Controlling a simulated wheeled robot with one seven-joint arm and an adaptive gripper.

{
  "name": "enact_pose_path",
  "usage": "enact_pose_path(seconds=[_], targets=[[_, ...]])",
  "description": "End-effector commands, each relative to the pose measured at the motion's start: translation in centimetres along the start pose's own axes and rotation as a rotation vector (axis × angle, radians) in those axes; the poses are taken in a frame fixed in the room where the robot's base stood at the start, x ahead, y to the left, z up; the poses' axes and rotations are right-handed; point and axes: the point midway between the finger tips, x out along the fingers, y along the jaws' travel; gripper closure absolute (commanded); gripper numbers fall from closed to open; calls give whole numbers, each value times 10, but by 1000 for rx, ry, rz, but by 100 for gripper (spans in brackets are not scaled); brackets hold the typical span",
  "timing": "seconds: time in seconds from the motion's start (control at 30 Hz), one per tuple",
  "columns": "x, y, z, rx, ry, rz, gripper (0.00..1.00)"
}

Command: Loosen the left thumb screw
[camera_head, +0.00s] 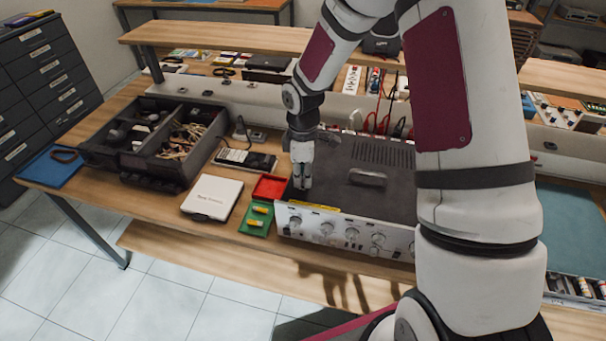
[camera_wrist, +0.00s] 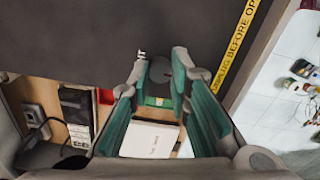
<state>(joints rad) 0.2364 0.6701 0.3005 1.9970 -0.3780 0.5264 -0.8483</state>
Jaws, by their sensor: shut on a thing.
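The hifi (camera_head: 385,155) sits on the workbench with its dark lid on and its silver knobbed front facing out; the lid also fills the upper left of the wrist view (camera_wrist: 75,35). My gripper (camera_head: 302,184) points down at the lid's left end. In the wrist view its green-padded fingers (camera_wrist: 161,70) close around a small dark round knob, the left thumb screw (camera_wrist: 160,68), with a fingertip on either side. The fingers hide much of the screw, so its height cannot be told. A yellow warning label (camera_wrist: 238,48) runs along the lid's front edge.
Left of the hifi are a red tray (camera_head: 270,187), a green tray (camera_head: 248,226) with yellow pieces, a white booklet-like box (camera_head: 212,196) and a dark meter (camera_head: 245,160). A divided dark crate (camera_head: 130,160) stands farther left. A shelf (camera_head: 220,47) runs behind.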

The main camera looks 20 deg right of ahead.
Motion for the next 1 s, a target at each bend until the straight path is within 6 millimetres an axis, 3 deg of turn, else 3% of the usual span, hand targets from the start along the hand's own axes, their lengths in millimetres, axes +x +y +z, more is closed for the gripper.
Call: enact_pose_path(seconds=[0.27,0.3,0.37,0.77,1.0], targets=[[0,0,-1,0,1,0,100],[0,0,-1,0,1,0,73],[0,0,-1,0,1,0,61],[-6,0,0,1,1,1,61],[-47,2,0,3,2,6,61]])
